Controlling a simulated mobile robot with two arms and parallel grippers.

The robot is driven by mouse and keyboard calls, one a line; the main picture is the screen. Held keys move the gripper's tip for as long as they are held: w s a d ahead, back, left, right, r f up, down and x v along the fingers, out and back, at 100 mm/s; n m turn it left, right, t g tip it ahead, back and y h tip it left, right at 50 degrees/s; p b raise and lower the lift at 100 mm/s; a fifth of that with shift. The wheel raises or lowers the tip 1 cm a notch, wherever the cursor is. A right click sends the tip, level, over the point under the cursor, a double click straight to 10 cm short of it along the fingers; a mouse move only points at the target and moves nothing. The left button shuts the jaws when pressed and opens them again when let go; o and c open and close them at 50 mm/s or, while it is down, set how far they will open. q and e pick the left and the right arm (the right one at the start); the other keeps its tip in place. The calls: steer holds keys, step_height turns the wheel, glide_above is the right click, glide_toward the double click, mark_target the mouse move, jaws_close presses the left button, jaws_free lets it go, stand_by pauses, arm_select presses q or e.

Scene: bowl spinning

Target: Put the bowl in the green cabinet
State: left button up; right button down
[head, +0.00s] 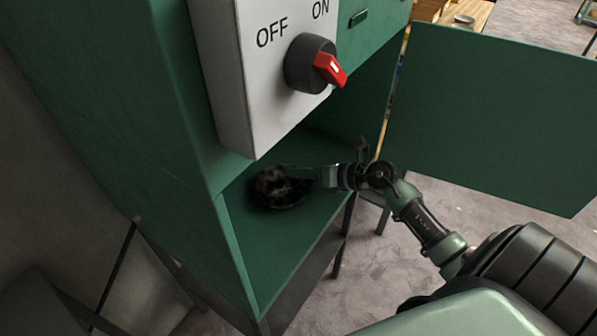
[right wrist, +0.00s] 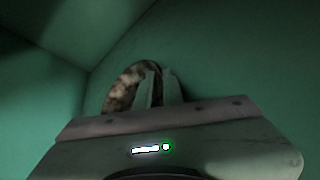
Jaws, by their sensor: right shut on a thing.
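The bowl (head: 275,188), dark with a mottled pale patch, is inside the green cabinet (head: 300,225), low over or on its floor; I cannot tell whether it touches. My right gripper (head: 290,172) reaches in through the open front and is shut on the bowl's rim. In the right wrist view the bowl's curved brown rim (right wrist: 125,88) shows at the fingers (right wrist: 158,88), with green cabinet walls around it. The rest of the bowl is hidden there. My left gripper is not in view.
The green cabinet door (head: 490,120) stands open to the right. A white box with an OFF/ON label (head: 265,70) and a red-tipped knob (head: 318,65) overhangs the opening. Cabinet floor in front of the bowl is clear. A wooden surface with a small dish (head: 463,19) is far back.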

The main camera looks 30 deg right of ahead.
steer(key=c, duration=1.5)
jaws_free()
steer(key=shift+c, duration=0.2)
steer(key=shift+r, duration=0.1)
steer(key=shift+s+d, duration=0.2)
steer(key=shift+s, duration=0.1)
steer(key=b+v, duration=0.1)
steer(key=v, duration=0.9)
steer(key=shift+s+d+b, duration=0.1)
steer(key=shift+s+b, duration=0.1)
steer(key=shift+b, duration=0.15)
steer(key=shift+s+d+r, duration=0.2)
steer(key=shift+s+r, duration=0.1)
steer(key=shift+s, duration=0.05)
